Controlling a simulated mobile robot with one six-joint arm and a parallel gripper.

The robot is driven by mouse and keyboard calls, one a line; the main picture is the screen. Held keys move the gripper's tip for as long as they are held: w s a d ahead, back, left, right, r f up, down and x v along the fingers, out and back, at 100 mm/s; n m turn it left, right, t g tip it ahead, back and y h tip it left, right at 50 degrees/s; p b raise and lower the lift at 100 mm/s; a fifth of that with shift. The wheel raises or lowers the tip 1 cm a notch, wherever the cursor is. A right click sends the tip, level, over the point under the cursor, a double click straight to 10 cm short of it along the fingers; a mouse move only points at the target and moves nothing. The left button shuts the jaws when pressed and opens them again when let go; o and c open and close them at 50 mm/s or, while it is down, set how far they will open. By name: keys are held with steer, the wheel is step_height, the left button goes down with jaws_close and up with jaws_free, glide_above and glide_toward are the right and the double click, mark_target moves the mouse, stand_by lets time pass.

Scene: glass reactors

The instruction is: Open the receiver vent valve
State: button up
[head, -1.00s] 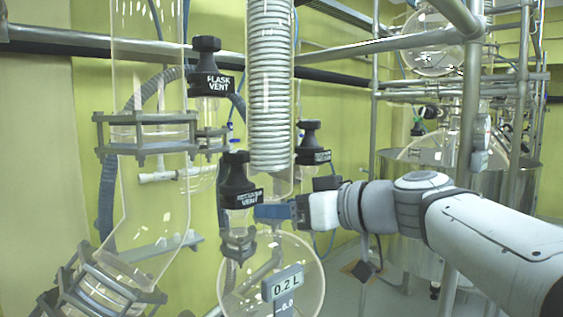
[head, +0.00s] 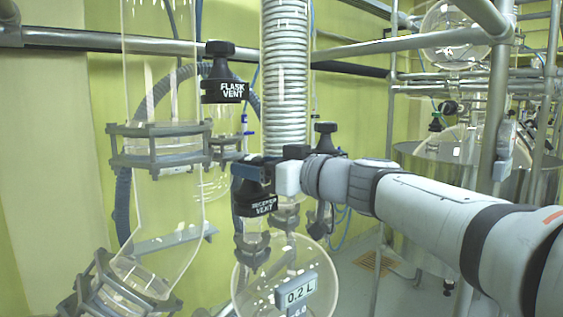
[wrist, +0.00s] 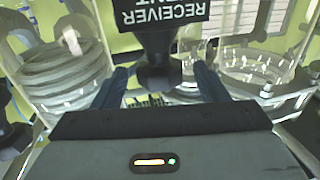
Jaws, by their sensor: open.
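The receiver vent valve (head: 263,206) is a black cap with a white "RECEIVER VENT" label, above the round glass receiver (head: 262,280). My gripper (head: 256,170) is at the top of this valve, coming from the right, and hides its knob in the head view. In the wrist view the valve's black knob (wrist: 160,65) stands between my two blue fingers, below the upside-down label. The fingers are spread, one on each side of the knob. I cannot tell whether either touches it.
The flask vent valve (head: 227,85) stands up and to the left. Another black-topped valve (head: 325,135) is just behind my wrist. A glass coil column (head: 286,80) rises behind the gripper.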

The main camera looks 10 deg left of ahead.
steer(key=c, duration=1)
steer(key=shift+f, duration=0.1)
steer(key=shift+d+g+b, duration=0.1)
steer(key=shift+g+b, duration=0.2)
steer(key=shift+b, duration=0.4)
steer(key=shift+f+n+y+b, duration=0.1)
steer(key=shift+n+y+b, duration=0.3)
steer(key=shift+b, duration=0.35)
steer(key=g+b, duration=0.1)
steer(key=n+g+b, duration=0.1)
steer(key=b, duration=0.1)
steer(key=shift+w+d+n+g+y+b, duration=0.1)
steer(key=shift+w+n+g+y+b, duration=0.2)
steer(key=shift+g+y, duration=0.1)
steer(key=shift+w+r+n+g+y+b, duration=0.15)
steer(key=shift+n+g+b, duration=0.35)
steer(key=shift+g, duration=0.45)
steer(key=shift+r+n+g+y+b, duration=0.15)
steer(key=shift+n+g+b, duration=0.1)
steer(key=shift+n+g, duration=0.6)
